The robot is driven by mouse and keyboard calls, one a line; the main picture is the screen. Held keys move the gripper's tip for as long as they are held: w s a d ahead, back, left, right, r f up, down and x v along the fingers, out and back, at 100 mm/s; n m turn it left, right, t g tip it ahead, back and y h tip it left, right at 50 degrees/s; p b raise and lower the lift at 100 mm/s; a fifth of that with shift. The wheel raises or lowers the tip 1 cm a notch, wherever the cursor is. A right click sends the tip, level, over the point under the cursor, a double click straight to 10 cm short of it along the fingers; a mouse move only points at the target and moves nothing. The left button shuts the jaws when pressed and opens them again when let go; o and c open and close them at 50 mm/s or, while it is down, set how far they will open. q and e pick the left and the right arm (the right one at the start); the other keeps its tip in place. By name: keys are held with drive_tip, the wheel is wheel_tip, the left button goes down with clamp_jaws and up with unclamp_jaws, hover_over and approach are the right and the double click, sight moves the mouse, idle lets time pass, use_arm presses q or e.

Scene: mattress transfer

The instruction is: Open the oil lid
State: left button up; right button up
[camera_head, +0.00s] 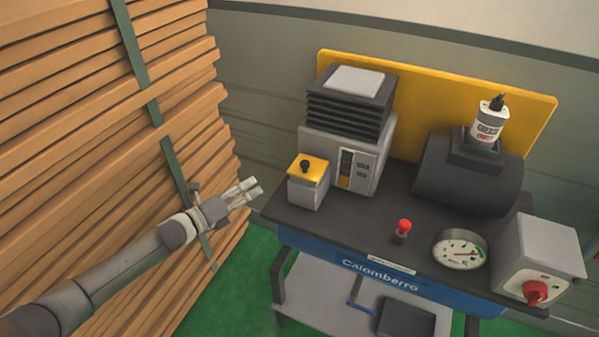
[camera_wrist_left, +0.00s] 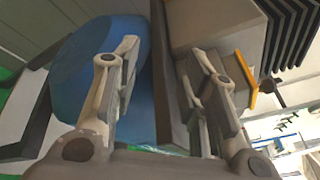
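The oil lid (camera_head: 314,170) is a yellow square cap with a black knob (camera_head: 305,165) on a small grey box (camera_head: 306,194), at the left end of the machine table. The lid looks closed. In the left wrist view the lid (camera_wrist_left: 243,72) shows edge-on at the right, partly behind a finger, with its knob (camera_wrist_left: 268,92) beside it. My left gripper (camera_head: 253,188) is left of the box, apart from it and empty. Its fingers are spread in the left wrist view (camera_wrist_left: 166,62). My right gripper is not in view.
The dark machine table (camera_head: 350,226) carries a ribbed grey unit (camera_head: 342,140), a red button (camera_head: 404,226), a gauge (camera_head: 460,249) and a red-knobbed box (camera_head: 540,255). A grease bottle (camera_head: 489,124) stands at the back right. Stacked wooden boards (camera_head: 90,130) rise on the left beside my left arm.

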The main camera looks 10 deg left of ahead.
use_arm(q)
drive_tip(key=s+d+r+m+g+h+b, duration=0.2)
drive_tip(key=d+r+m+h, duration=0.15)
drive_tip(key=r+m, duration=0.5)
drive_tip(key=m+g+h, duration=0.2)
drive_tip(key=m+g, duration=0.1)
drive_tip(key=m, duration=0.4)
approach(301, 164)
drive_tip(key=shift+p+x, duration=1.3)
drive_tip(key=shift+x, duration=3.55)
drive_tip(key=shift+w, duration=0.1)
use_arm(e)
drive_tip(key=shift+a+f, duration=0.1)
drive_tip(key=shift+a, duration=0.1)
use_arm(q)
clamp_jaws()
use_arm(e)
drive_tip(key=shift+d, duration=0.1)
